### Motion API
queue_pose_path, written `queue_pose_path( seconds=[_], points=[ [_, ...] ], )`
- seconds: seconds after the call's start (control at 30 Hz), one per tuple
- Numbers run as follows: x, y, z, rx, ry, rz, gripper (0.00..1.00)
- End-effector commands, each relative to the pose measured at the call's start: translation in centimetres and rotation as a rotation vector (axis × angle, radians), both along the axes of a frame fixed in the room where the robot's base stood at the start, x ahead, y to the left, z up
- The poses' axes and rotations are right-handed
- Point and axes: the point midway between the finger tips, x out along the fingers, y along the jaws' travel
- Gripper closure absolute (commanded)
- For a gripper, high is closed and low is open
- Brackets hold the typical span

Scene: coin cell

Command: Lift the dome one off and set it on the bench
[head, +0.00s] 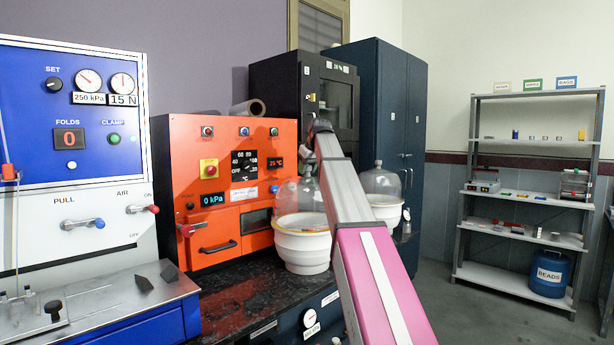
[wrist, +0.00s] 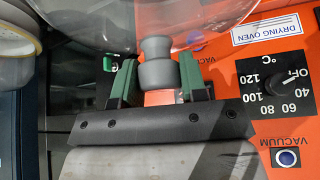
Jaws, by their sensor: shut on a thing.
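In the wrist view my gripper (wrist: 159,82) has its two green-padded fingers on either side of a grey knob (wrist: 156,62), shut on it. The knob tops a clear glass dome (wrist: 150,20), which fills the top of that view. In the head view this dome (head: 290,197) is over a white ribbed pot (head: 302,245) in front of the orange oven. I cannot tell whether the dome touches the pot's rim.
A second glass dome (head: 379,182) sits on another white pot (head: 388,212) to the right. The orange drying oven (head: 222,190) stands close behind and left. The dark speckled bench top (head: 235,300) is clear in front of the oven. Shelves (head: 530,190) stand far right.

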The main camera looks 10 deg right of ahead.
Motion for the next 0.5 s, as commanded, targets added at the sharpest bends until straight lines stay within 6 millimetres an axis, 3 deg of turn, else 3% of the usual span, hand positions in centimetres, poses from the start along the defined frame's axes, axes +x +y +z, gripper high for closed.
queue_pose_path(
  seconds=[0.27,0.5],
  points=[
    [0.1,0.0,2.7,0.0,-0.001,0.0,1.0],
    [-1.8,1.6,3.8,0.0,-0.001,0.001,1.0]
  ],
)
